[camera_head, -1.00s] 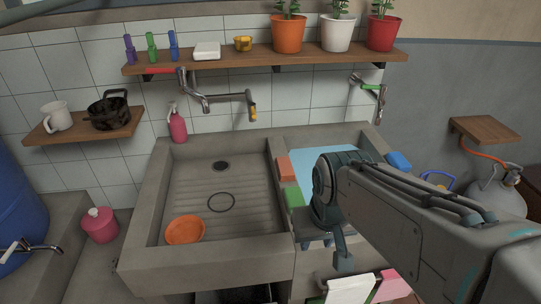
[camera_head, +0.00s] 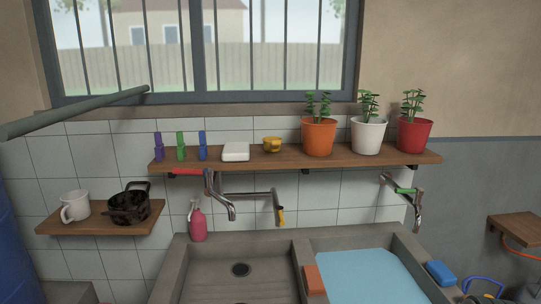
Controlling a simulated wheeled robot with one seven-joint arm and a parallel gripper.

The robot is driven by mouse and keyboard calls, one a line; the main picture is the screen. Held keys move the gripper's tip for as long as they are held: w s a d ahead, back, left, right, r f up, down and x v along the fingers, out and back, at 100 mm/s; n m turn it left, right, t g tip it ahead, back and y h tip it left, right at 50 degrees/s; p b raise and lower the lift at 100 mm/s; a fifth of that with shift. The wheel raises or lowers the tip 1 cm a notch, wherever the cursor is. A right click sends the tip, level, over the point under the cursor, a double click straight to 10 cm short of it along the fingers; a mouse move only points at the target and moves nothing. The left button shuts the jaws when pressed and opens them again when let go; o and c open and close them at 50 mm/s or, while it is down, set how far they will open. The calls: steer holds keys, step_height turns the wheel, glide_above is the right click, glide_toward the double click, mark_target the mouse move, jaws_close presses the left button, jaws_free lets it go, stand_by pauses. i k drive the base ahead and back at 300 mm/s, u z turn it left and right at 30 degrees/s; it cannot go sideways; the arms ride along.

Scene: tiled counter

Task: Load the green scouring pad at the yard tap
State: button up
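The green scouring pad is not in view now. An orange-red block (camera_head: 315,279) lies on the divider between the two basins, at the bottom of the picture. A metal tap with a red handle (camera_head: 190,172) is on the tiled wall under the shelf, and a spout with a yellow end (camera_head: 281,216) hangs beside it. A tap with a green handle (camera_head: 404,190) is on the wall further right. I cannot tell which is the yard tap. My gripper is not in view.
The left basin (camera_head: 208,268) is bare around its drain. The right basin holds blue water (camera_head: 370,276), and a blue block (camera_head: 441,272) lies on its right rim. A pink bottle (camera_head: 198,224) stands behind the left basin. A shelf (camera_head: 300,162) carries pots, pegs and soap.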

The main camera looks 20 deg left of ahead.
mark_target(207, 172)
steer(key=z, duration=1.7)
steer(key=k, duration=1.25)
steer(key=u, duration=2)
